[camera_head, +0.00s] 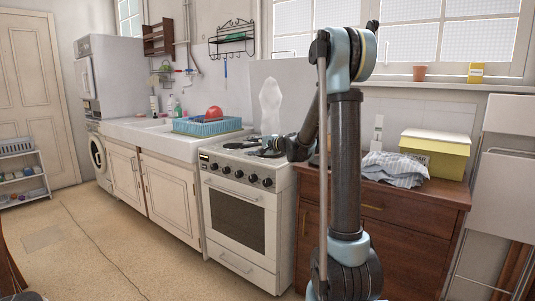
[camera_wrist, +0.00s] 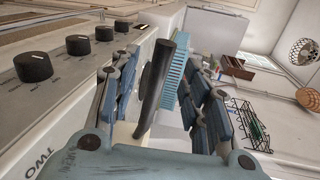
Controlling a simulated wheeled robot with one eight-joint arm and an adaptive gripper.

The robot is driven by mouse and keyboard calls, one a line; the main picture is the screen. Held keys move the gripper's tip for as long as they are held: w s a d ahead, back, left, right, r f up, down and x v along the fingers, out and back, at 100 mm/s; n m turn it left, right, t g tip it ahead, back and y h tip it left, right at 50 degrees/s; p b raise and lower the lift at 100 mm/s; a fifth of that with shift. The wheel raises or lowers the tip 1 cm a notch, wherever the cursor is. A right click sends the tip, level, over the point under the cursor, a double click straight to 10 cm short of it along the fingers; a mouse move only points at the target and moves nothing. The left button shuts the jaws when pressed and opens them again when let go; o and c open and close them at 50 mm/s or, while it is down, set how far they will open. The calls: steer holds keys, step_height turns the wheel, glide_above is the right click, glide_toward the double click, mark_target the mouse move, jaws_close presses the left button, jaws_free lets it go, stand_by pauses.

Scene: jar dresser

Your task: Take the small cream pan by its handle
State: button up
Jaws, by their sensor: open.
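A dark, rod-like handle (camera_wrist: 161,88) stands between the two fingers of my gripper (camera_wrist: 163,75) in the wrist view. The fingers are apart, one on each side of it, with gaps visible. A pale body lies behind the handle, but I cannot clearly make out the outline of the cream pan. In the head view my gripper (camera_head: 277,147) is low over the right part of the white stove (camera_head: 236,218). There, the pan cannot be told apart from the dark shapes on the stove top.
Stove knobs (camera_wrist: 78,44) lie left of the fingers in the wrist view. A blue rack (camera_head: 203,127) with a red item stands left of the stove. A brown dresser (camera_head: 400,222) on the right holds a crumpled cloth (camera_head: 395,168) and a yellow box (camera_head: 436,152). The floor in front is clear.

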mark_target(247, 146)
steer(key=x, duration=0.4)
steer(key=shift+w+f, duration=0.1)
steer(key=shift+w, duration=0.05)
steer(key=shift+c, duration=0.6)
jaws_close()
